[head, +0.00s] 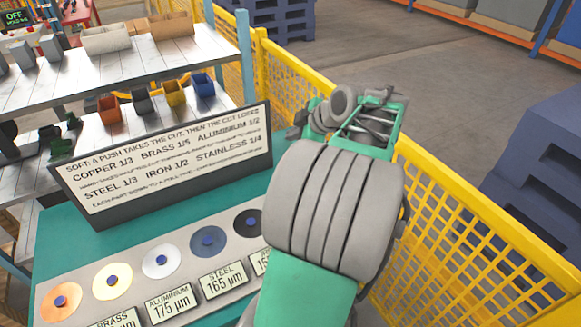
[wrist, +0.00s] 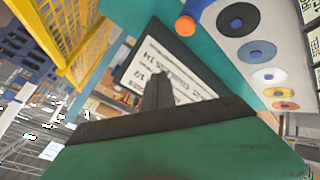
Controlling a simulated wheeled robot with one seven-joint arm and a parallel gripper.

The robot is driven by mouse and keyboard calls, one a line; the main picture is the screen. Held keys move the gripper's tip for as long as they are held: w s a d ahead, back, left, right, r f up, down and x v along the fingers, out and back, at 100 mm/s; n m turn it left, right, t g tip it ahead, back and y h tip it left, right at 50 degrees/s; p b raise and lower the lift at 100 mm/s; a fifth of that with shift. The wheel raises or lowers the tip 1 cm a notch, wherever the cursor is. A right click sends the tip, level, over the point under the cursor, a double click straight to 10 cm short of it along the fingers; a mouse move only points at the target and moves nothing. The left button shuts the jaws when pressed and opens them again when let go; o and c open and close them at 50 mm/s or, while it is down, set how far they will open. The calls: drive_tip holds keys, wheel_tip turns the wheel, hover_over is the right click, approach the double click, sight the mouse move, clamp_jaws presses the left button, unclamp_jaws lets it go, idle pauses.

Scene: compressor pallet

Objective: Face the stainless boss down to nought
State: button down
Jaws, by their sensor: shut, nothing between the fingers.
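The stainless boss shows in neither view; my arm covers that end of the row in the head view. The row of discs with blue centres, on a grey panel (head: 85,300), shows copper (head: 61,302), brass, aluminium, steel and a dark disc (head: 248,223) partly behind my arm. Plates below read aluminium 175 µm (head: 168,306) and steel 165 µm (head: 222,280). A sign (head: 165,165) lists cuts, with stainless 1/4. My gripper (wrist: 160,78) is shut and empty in the wrist view, in front of the sign (wrist: 145,62). An orange-ended blue cylinder (wrist: 188,22) shows beside the dark disc (wrist: 237,18).
A yellow mesh fence (head: 460,215) runs along the right of the teal bench (head: 60,235). Shelves at the back left hold small coloured bins (head: 175,93). Blue pallets (head: 535,170) stand beyond the fence, with open floor between.

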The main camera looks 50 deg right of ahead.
wheel_tip(320, 180, down, 8)
drive_tip(key=b, duration=0.4)
drive_tip(key=shift+r, duration=0.15)
drive_tip(key=shift+b, duration=0.3)
idle(1.4)
drive_tip(key=shift+f+b, duration=0.55)
drive_tip(key=shift+b, duration=0.15)
drive_tip(key=shift+f+b, duration=0.7)
drive_tip(key=shift+b, duration=0.05)
idle(0.5)
drive_tip(key=shift+r, duration=0.1)
drive_tip(key=shift+r+p, duration=0.5)
drive_tip(key=shift+r, duration=0.55)
drive_tip(key=shift+r+p, duration=1.3)
drive_tip(key=shift+r, duration=1.2)
